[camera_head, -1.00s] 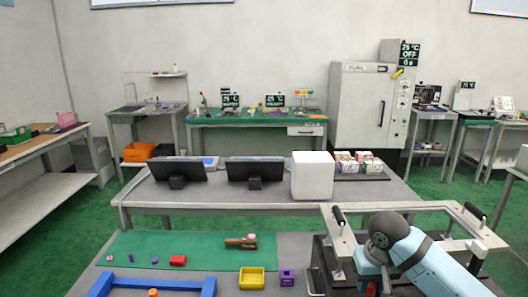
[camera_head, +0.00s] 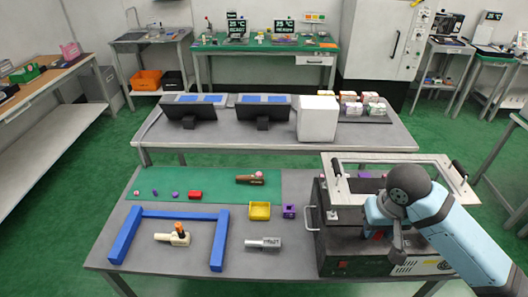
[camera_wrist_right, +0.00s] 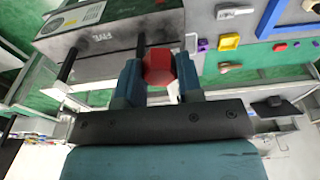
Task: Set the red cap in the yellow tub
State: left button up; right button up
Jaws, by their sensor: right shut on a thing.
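The red cap (camera_wrist_right: 158,65) is held between the two fingers of my right gripper (camera_wrist_right: 160,80) in the wrist view. In the head view my right gripper (camera_head: 380,237) hangs over the dark machine at the right, with the red cap only partly visible behind arm parts. The yellow tub (camera_head: 260,211) stands on the grey table left of the machine, by the green mat's edge. It also shows in the wrist view (camera_wrist_right: 229,41), apart from the gripper, and looks empty. My left gripper is not in view.
The dark machine (camera_head: 338,250) with a pale raised frame (camera_head: 350,168) is beside my right arm. A purple block (camera_head: 289,211) stands right of the tub. A grey-handled part (camera_head: 263,243), a blue frame (camera_head: 178,214) and a red block (camera_head: 195,195) lie nearby.

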aim_at(260, 213)
jog(key=i+j, duration=0.15)
jog(key=j, duration=0.2)
jog(key=i+j, duration=0.35)
jog(key=j, duration=0.3)
jog(key=i+j, duration=0.2)
jog(key=j+z, duration=0.05)
jog(key=j, duration=0.05)
